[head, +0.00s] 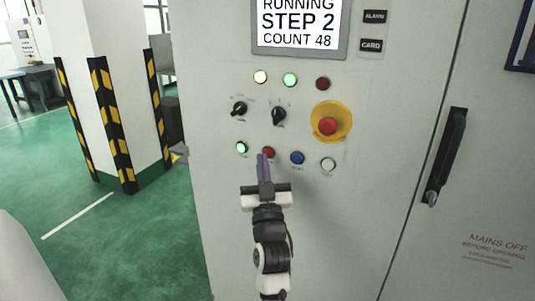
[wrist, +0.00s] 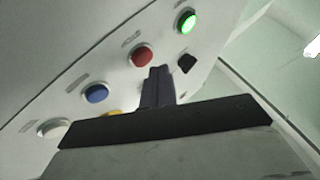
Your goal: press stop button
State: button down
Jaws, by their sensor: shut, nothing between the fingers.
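A small red push button (head: 268,153) sits in the lower row of the cabinet panel, between a lit green button (head: 241,148) and a blue button (head: 297,158). My gripper (head: 263,156) is shut and empty, its fingertips just below and left of the red button in the head view. In the wrist view the red button (wrist: 141,56) lies just above the shut fingertips (wrist: 158,70), with the green button (wrist: 186,21) at upper right and the blue button (wrist: 96,93) at lower left. I cannot tell whether the tips touch the panel. The button labels are too small to read.
A large red mushroom button (head: 327,126) on a yellow plate stands at right, with two black rotary knobs (head: 239,108) and a row of lamps above. The screen (head: 299,24) reads RUNNING, STEP 2, COUNT 48. A white button (head: 328,164) ends the lower row.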

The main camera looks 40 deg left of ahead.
jog(key=shift+w+a+b, duration=0.1)
jog(key=shift+w+b, duration=0.3)
jog(key=shift+w, duration=0.05)
jog(key=shift+w+a+b, duration=0.1)
jog(key=shift+w+b, duration=0.25)
jog(key=shift+w, duration=0.05)
dwell(0.7)
jog(key=shift+s, duration=0.1)
jog(key=shift+s+d+p, duration=0.2)
jog(key=shift+s+p, duration=0.35)
jog(key=shift+s, duration=0.15)
jog(key=shift+s+d+p, duration=0.2)
jog(key=shift+s+p, duration=0.4)
jog(key=shift+s, duration=0.2)
jog(key=shift+s+d+p, duration=0.2)
jog(key=shift+s+p, duration=0.45)
jog(key=shift+s, duration=0.2)
jog(key=shift+s+d+p, duration=0.2)
jog(key=shift+s+p, duration=0.4)
jog(key=shift+s, duration=0.2)
